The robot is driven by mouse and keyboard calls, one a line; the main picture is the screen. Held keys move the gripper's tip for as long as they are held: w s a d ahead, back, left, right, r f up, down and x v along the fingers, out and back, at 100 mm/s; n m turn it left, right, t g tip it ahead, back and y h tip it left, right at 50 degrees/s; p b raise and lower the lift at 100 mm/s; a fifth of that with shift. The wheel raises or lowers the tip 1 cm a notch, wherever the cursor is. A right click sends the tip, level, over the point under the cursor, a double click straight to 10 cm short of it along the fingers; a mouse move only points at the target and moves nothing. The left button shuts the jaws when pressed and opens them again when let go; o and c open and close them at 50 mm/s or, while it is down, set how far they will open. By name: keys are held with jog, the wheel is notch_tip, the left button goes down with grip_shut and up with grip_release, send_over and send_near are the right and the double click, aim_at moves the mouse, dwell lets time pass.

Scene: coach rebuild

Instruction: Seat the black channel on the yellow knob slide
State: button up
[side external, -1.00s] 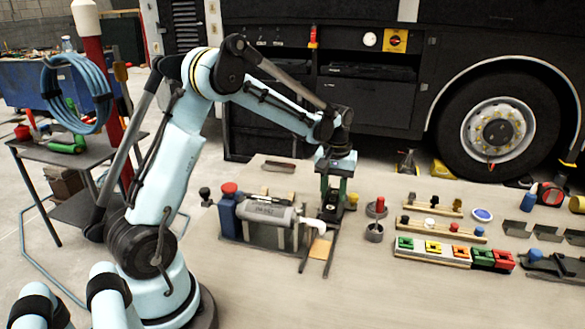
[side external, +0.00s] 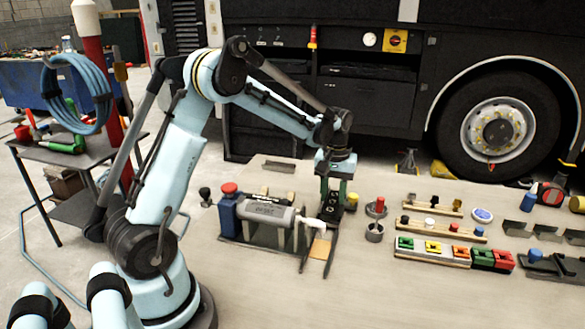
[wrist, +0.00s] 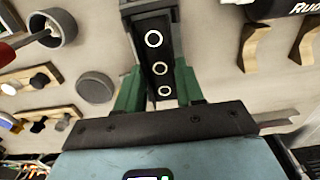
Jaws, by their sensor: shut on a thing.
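My gripper (side external: 334,195) has green fingers and is shut on the black channel. In the wrist view the black channel (wrist: 157,62) lies between the green fingers (wrist: 158,92) and shows several pale rings along its face. In the side view it is a dark strip (side external: 334,205) hanging below the fingers, partly hidden by them. A small yellow knob (side external: 352,200) shows just right of the gripper, low on the bench. I cannot tell whether it belongs to the slide or whether the channel touches anything.
A grey cylinder (side external: 268,213) with a white end lies left of the gripper, by a blue bottle with a red cap (side external: 229,205). Dark cups (side external: 374,232) stand to the right. Knob racks (side external: 444,228) and coloured blocks (side external: 433,248) lie farther right. The front of the bench (side external: 400,295) is clear.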

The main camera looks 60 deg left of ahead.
aim_at(332, 202)
jog(key=shift+f, duration=0.6)
dwell(1.4)
jog(key=o, duration=1.5)
jog(key=shift+r, duration=3)
